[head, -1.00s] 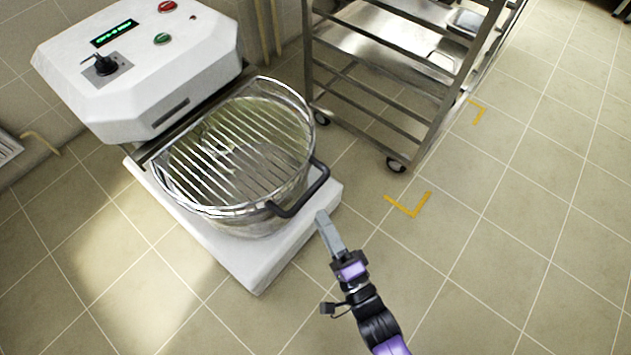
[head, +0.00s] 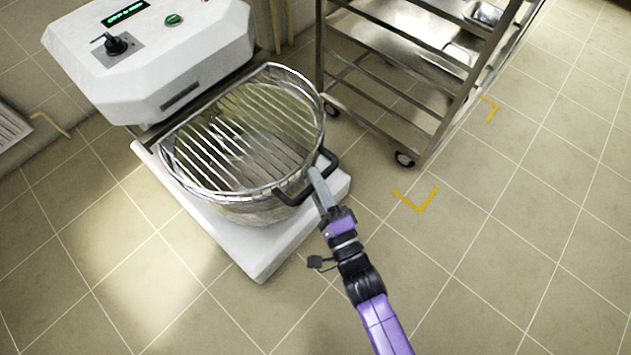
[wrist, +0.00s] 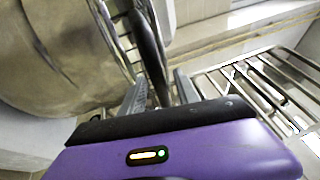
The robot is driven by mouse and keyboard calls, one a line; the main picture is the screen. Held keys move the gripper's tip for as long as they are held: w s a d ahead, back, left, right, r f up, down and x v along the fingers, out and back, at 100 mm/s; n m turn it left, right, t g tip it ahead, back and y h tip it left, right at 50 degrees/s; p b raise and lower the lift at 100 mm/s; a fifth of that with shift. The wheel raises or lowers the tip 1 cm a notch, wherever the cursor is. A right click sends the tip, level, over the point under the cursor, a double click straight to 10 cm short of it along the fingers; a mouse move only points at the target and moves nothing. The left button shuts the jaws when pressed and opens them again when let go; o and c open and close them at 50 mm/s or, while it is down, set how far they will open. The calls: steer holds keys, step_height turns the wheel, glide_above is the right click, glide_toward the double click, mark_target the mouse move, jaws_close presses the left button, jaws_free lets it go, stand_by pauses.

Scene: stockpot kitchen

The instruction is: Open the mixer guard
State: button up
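The mixer guard (head: 238,148) is a wire grille lying closed over the mixer's steel bowl (head: 240,212). Its black handle (head: 290,201) sticks out at the front right of the rim. My gripper (head: 315,174) is at the handle, with its fingertips reaching into the handle loop. In the wrist view, the dark handle bar (wrist: 150,48) runs between my two fingers (wrist: 162,88). The fingers stand apart on either side of the bar, and I see no firm grip on it. The mixer's white head (head: 155,65) has a black knob and a lit display.
A steel rack trolley (head: 385,125) on castors stands to the right, behind my gripper; its shelf bars show in the wrist view. The mixer's white base (head: 262,262) sits below the bowl. The tiled floor at the front and right is clear.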

jaws_close()
stand_by(1.4)
